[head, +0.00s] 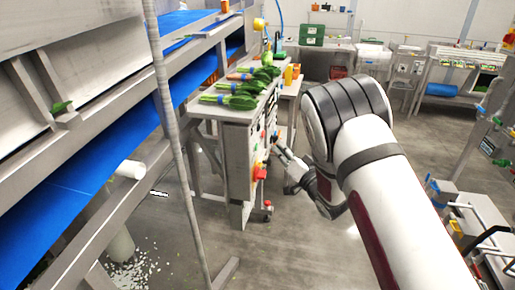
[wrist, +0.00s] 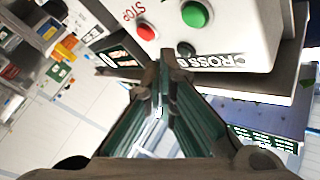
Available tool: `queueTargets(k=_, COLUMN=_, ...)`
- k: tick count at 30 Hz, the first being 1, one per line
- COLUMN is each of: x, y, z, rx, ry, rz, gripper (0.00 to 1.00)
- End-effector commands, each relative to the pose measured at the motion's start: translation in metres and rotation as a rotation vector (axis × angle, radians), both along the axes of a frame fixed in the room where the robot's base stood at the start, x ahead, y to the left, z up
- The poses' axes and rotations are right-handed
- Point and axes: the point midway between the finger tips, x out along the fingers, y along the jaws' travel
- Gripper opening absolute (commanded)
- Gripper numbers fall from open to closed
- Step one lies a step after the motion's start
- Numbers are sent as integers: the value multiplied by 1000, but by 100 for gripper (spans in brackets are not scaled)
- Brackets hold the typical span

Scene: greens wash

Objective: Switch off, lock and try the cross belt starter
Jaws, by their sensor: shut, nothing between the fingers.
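The cross belt starter (wrist: 242,40) is a pale box at the top of the wrist view, seen tilted. Its label reads "CROSS B" before it is cut off. It has a red STOP button (wrist: 146,32), a green button (wrist: 195,14) and a small dark round part (wrist: 185,48). My gripper (wrist: 160,68) is shut and empty, its tips close below the STOP button and the dark part; I cannot tell whether they touch. In the head view my gripper (head: 276,149) is at the face of the grey cabinet (head: 238,150). No padlock can be made out.
Leafy greens (head: 238,101) lie on the cabinet top. A blue belt conveyor (head: 60,205) runs along the left, with a thin post (head: 170,110) before it. A cart (head: 480,225) stands at the right. The grey floor (head: 300,255) between is open.

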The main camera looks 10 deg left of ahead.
Motion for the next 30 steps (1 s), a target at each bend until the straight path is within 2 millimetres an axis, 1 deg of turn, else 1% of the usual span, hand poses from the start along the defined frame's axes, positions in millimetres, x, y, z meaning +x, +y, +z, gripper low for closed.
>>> queueTargets(k=1, x=-1, y=8, z=0, rx=0, ry=-1, rz=4, gripper=0)
queueTargets(k=3, x=1, y=14, z=0, rx=3, ry=-1, rz=1, gripper=0)
queueTargets(k=6, x=1, y=22, z=0, rx=3, ry=-1, rz=1, gripper=0)
queueTargets(k=10, x=2, y=28, z=0, rx=1, ry=-1, rz=-1, gripper=0)
queueTargets(k=15, x=1, y=31, z=0, rx=1, ry=-1, rz=-1, gripper=0)
queueTargets(k=30, x=1, y=31, z=0, rx=1, ry=-1, rz=-1, gripper=0)
